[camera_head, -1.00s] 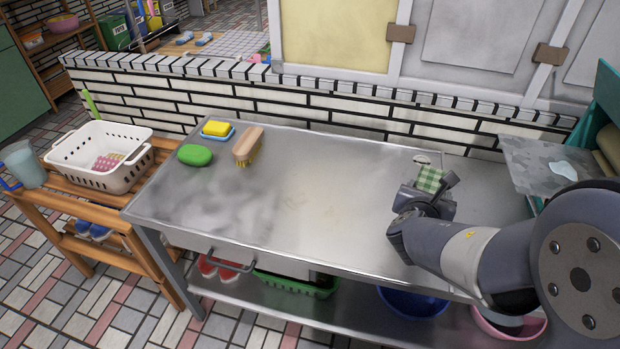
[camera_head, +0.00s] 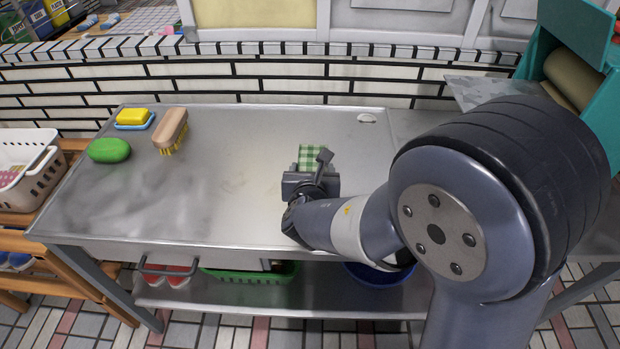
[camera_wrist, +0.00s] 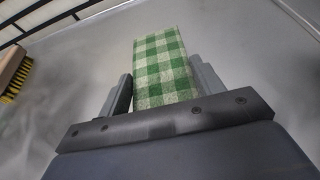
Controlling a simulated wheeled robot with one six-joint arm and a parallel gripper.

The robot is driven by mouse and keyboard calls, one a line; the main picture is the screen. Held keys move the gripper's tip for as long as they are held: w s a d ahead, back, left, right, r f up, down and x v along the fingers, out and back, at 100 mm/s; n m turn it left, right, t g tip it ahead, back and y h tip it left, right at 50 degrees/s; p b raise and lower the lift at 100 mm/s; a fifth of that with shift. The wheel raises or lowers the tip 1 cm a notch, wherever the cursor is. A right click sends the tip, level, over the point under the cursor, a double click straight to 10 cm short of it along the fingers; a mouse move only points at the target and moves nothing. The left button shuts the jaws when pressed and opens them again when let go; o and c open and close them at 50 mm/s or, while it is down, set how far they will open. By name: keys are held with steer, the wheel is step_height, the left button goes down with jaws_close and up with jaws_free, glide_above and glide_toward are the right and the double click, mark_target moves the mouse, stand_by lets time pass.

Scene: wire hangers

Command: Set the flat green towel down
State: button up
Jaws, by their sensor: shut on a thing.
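The green-and-white checked towel (camera_head: 312,157) is a small flat rectangle over the right half of the metal table (camera_head: 240,195). My gripper (camera_head: 313,172) is shut on it. In the wrist view the towel (camera_wrist: 162,65) stands out forward between the two fingers of my gripper (camera_wrist: 162,92). Its near end is hidden by the gripper body. I cannot tell whether the towel touches the table top or is held just above it.
A green soap (camera_head: 109,150), a yellow sponge on a blue dish (camera_head: 133,118) and a wooden brush (camera_head: 171,130) sit at the table's left. A white basket (camera_head: 28,168) stands further left. A white brick wall (camera_head: 250,82) runs behind. The table's middle is clear.

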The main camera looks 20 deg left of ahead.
steer(key=shift+f, duration=0.85)
steer(key=shift+f+b, duration=0.15)
steer(key=shift+b, duration=0.2)
steer(key=o, duration=1)
steer(key=shift+o, duration=0.2)
steer(key=shift+r+p, duration=0.25)
steer(key=shift+p, duration=0.05)
steer(key=p+v, duration=0.2)
steer(key=v, duration=0.9)
steer(key=shift+s+d, duration=0.15)
steer(key=shift+s, duration=0.35)
